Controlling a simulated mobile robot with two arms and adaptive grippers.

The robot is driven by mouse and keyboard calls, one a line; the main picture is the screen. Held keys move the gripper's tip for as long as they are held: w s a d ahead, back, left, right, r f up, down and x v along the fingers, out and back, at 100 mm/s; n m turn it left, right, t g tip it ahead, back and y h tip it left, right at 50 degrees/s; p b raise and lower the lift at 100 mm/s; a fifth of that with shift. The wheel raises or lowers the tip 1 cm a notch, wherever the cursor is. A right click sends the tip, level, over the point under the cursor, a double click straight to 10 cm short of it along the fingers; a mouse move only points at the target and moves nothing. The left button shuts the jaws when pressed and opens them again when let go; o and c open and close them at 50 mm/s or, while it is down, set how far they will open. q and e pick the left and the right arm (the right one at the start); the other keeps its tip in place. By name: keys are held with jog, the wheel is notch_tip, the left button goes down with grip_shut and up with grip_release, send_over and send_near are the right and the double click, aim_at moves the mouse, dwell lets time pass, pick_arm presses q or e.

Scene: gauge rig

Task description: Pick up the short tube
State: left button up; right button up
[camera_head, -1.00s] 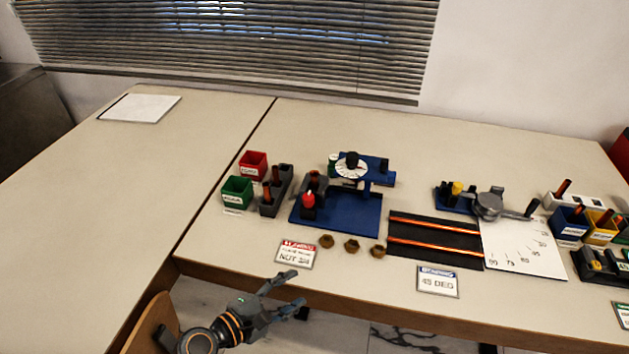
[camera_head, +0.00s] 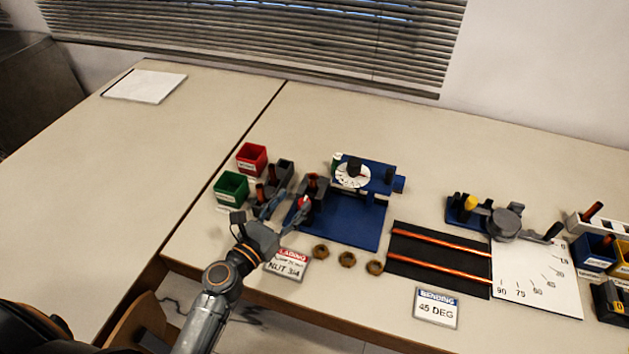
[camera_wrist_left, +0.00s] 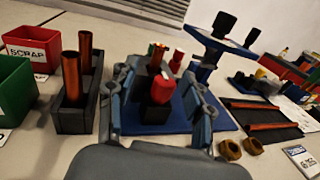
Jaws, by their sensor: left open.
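Two copper tubes stand upright in a dark grey rack (camera_wrist_left: 74,121), a front one (camera_wrist_left: 71,76) and a rear one (camera_wrist_left: 85,50). In the head view they show as a front tube (camera_head: 260,193) and a rear tube (camera_head: 272,174); I cannot tell for sure which is the short one. My left gripper (camera_head: 284,207) is open and empty, just right of the rack, with its fingers pointing away over the table. In the left wrist view its fingers (camera_wrist_left: 160,85) frame a red-capped part (camera_wrist_left: 161,88) on the blue fixture, apart from the tubes. My right gripper is out of view.
A red bin (camera_head: 251,159) and a green bin (camera_head: 231,189) stand left of the rack. A blue fixture (camera_head: 350,225) with a white dial stands right. Several brass nuts (camera_head: 347,260) and a sign (camera_head: 287,265) lie in front. Long copper rods (camera_head: 440,268) lie on a black mat.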

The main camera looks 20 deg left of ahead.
aim_at(311, 182)
pick_arm(q)
jog(key=x, duration=0.4)
jog(key=shift+w, duration=0.2)
jog(key=shift+w+d, duration=0.2)
jog(key=shift+w, duration=0.25)
jog(key=x, duration=0.3)
jog(key=shift+w+f+p, duration=0.2)
jog(key=shift+w+p, duration=0.15)
jog(key=shift+p, duration=0.05)
jog(key=shift+w+d+f, duration=0.1)
jog(key=shift+w+d, duration=0.05)
jog(key=shift+w, duration=0.3)
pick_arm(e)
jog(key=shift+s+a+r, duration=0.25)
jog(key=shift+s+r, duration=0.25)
pick_arm(q)
jog(key=shift+s, duration=0.1)
grip_shut()
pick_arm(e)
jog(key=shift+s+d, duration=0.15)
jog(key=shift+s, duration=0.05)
